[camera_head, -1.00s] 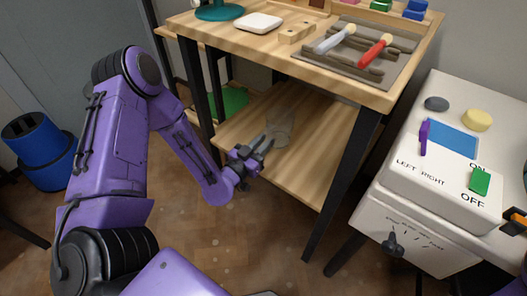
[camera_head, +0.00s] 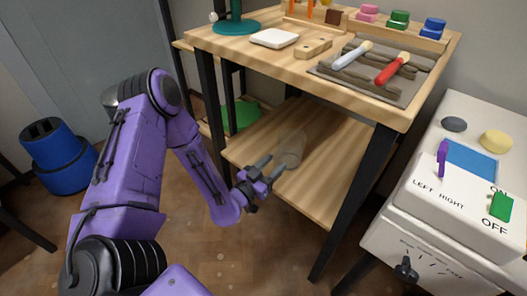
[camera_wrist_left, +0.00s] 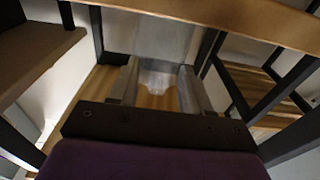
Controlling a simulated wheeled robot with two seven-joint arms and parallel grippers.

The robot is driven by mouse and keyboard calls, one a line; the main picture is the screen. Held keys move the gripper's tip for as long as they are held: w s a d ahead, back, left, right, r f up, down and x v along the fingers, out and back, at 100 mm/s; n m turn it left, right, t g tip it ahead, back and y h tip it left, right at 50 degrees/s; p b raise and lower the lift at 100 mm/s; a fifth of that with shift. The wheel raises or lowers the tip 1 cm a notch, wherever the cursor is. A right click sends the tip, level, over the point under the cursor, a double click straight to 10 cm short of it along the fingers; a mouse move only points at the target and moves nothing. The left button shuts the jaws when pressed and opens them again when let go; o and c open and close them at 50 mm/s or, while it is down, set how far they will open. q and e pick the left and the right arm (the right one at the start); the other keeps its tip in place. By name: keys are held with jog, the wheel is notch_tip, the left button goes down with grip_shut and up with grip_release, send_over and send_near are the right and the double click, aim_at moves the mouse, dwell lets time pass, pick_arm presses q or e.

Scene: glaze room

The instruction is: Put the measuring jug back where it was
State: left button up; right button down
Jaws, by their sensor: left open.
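The measuring jug (camera_head: 291,147), clear and see-through, stands on the lower wooden shelf of the workbench. My left gripper (camera_head: 281,161) is open in front of the jug, low over the shelf's front edge, with its fingers pointing at it. In the left wrist view the pale, clear jug (camera_wrist_left: 165,42) shows straight ahead, beyond and partly between the two spread fingers (camera_wrist_left: 160,88). I cannot tell whether the fingers touch it. My right gripper is not seen.
The bench top (camera_head: 225,42) is above, with dark legs (camera_head: 350,195) beside the shelf (camera_head: 315,190). A white machine with switches (camera_head: 450,200) stands right. A blue bin (camera_head: 58,160) stands at the left. A green round thing (camera_head: 240,118) lies behind the shelf.

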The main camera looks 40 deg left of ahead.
pick_arm(q)
jog(key=s, duration=1.1)
jog(key=s+d+f+n+g, duration=0.1)
jog(key=s+f+g, duration=0.25)
jog(key=f, duration=0.35)
jog(key=s+d+f+n+g, duration=0.1)
jog(key=s+f+g, duration=0.1)
jog(key=f+g, duration=0.4)
jog(key=s+a+f+n+g+y, duration=0.1)
jog(key=s+f+n+g+y, duration=0.3)
jog(key=s, duration=0.8)
notch_tip(320, 180, down, 3)
jog(key=shift+a+r+n+g+y, duration=0.1)
jog(key=shift+a+n+g+y, duration=0.2)
jog(key=shift+n+g, duration=0.6)
